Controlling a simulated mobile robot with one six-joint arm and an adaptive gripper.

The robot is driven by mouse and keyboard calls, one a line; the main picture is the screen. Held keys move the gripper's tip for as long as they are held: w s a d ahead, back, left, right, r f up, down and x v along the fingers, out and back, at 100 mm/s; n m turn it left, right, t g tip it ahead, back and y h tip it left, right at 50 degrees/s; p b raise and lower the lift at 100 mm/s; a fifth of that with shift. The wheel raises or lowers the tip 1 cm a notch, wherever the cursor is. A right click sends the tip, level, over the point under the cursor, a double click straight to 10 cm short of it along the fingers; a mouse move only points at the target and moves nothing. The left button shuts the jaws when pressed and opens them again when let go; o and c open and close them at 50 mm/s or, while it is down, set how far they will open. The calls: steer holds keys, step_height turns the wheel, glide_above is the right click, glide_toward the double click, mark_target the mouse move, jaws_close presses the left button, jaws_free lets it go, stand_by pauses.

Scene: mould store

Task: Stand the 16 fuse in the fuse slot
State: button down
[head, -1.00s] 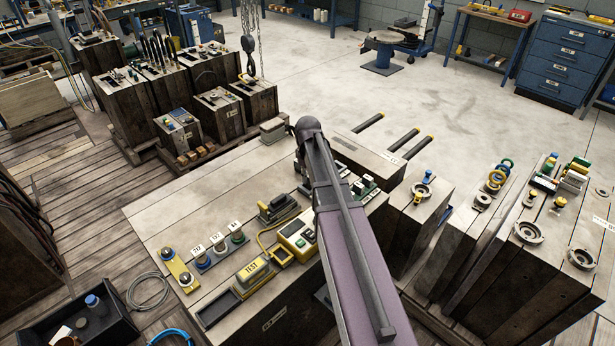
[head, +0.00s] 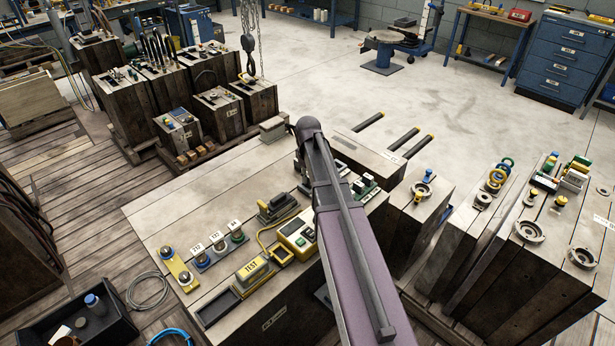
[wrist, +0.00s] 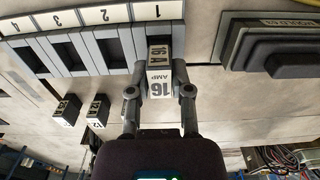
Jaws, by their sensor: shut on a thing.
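In the wrist view my gripper (wrist: 159,92) is shut on the 16 fuse (wrist: 160,82), a small block with white faces marked "16 AMP" and "16 A". One finger is on each side of it. In the head view my arm hides the gripper and the fuse.
A dark stepped block (wrist: 275,45) is at the right. In the head view a yellow TEST block (head: 252,270) stands on the bench.

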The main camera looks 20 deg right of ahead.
steer(key=shift+f+b, duration=0.65)
steer(key=shift+f, duration=0.05)
stand_by(0.5)
steer(key=shift+c, duration=2.3)
jaws_free()
steer(key=c, duration=0.4)
steer(key=shift+o, duration=0.2)
steer(key=shift+r+p, duration=0.95)
steer(key=shift+r+p, duration=2.8)
